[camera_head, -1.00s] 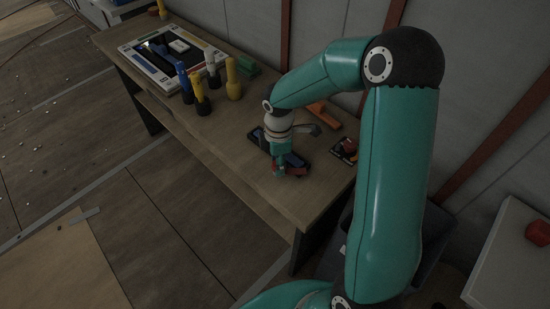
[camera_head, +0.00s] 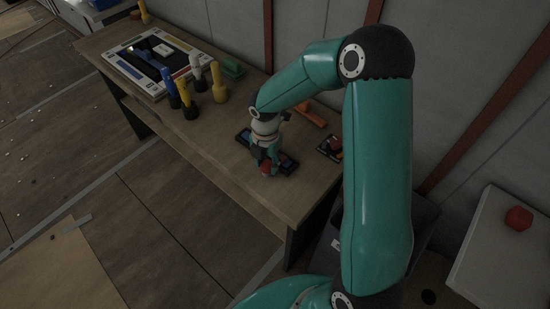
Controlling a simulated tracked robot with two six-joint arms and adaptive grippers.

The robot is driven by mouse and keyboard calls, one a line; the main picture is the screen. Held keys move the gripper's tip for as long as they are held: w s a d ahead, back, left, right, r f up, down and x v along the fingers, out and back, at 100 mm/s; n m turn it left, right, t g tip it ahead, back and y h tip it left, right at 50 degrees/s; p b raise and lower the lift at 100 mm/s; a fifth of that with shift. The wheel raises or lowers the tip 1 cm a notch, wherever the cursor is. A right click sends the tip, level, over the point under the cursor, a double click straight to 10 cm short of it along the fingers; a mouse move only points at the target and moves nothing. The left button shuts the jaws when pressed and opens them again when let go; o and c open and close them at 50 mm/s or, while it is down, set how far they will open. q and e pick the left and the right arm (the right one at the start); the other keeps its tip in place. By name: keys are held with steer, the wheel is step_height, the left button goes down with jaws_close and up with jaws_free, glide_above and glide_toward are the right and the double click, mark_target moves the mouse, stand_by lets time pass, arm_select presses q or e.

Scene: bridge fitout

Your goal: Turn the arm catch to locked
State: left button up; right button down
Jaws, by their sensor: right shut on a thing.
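A dark flat plate with blue parts (camera_head: 288,165), which I take to be the arm catch, lies on the wooden bench near its front right end. My right gripper (camera_head: 266,166) points down over the middle of this plate and is shut on a small red part (camera_head: 265,169), apparently the catch's handle. The fingers and wrist hide much of the plate, so I cannot read which position the catch is in. My left gripper is not in view.
A small dark plate with a red part (camera_head: 331,147) and an orange bar (camera_head: 309,115) lie right of the gripper. Several yellow, blue and white handles (camera_head: 219,84), a green block (camera_head: 233,69) and a framed board (camera_head: 115,55) stand farther left. A grey bin (camera_head: 415,235) stands beside the bench.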

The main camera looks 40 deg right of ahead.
mark_target(266, 164)
steer(key=shift+w+r, duration=0.1)
steer(key=shift+w, duration=0.1)
stand_by(0.3)
steer(key=c, duration=0.8)
jaws_free()
steer(key=shift+o, duration=0.7)
steer(key=shift+s, duration=0.1)
step_height(266, 164, up, 12)
